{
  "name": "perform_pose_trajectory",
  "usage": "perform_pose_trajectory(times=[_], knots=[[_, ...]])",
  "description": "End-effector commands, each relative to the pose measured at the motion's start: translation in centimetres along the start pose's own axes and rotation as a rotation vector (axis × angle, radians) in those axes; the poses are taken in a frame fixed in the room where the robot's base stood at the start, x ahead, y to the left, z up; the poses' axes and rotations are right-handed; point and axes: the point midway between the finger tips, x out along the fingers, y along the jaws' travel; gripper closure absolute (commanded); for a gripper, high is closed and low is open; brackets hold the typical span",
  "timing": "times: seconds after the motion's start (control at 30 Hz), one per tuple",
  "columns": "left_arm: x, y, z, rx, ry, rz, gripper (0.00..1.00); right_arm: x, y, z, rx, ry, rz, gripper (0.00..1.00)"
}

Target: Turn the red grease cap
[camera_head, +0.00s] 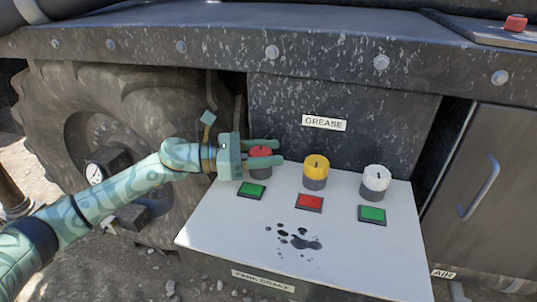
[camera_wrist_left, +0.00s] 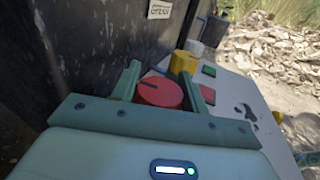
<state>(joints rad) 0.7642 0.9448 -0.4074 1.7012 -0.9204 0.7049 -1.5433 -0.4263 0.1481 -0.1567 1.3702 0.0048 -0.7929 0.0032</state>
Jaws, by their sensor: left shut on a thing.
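The red grease cap (camera_head: 261,152) stands at the left end of a row of three caps on a white panel (camera_head: 335,235). My left gripper (camera_head: 262,153) reaches it from the left, one finger on each side, and is shut on it. In the left wrist view the red cap (camera_wrist_left: 160,93) sits between the two fingers (camera_wrist_left: 163,88), with a dark slot line on its top. The cap's lower part is partly hidden by the fingers in the head view. My right gripper is in neither view.
A yellow cap (camera_head: 316,167) and a white cap (camera_head: 376,179) stand to the right. Green (camera_head: 252,190), red (camera_head: 309,202) and green (camera_head: 372,215) squares lie in front of them. A dark wall with a GREASE label (camera_head: 324,123) rises behind. A big tyre (camera_head: 140,110) is at left.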

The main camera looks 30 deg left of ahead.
Motion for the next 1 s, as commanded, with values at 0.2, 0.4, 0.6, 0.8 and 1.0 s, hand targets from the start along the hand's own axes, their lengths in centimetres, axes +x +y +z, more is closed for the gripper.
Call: perform_pose_trajectory(times=[0.2, 0.4, 0.6, 0.8, 1.0], knots=[[0.0, 0.1, 0.0, -0.001, 0.000, 0.000, 0.79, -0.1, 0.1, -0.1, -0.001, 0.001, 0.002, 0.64], [0.0, 0.1, 0.0, -0.001, 0.000, 0.000, 0.48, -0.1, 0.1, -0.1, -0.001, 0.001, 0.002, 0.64], [0.0, 0.0, 0.0, 0.000, 0.000, 0.000, 0.34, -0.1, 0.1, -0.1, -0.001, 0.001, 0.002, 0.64], [0.0, 0.0, 0.0, 0.000, 0.000, -0.001, 0.34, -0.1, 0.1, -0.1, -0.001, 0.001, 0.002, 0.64], [-1.3, 0.0, 0.1, -0.001, 0.001, 0.002, 0.34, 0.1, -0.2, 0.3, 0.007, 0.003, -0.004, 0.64]])
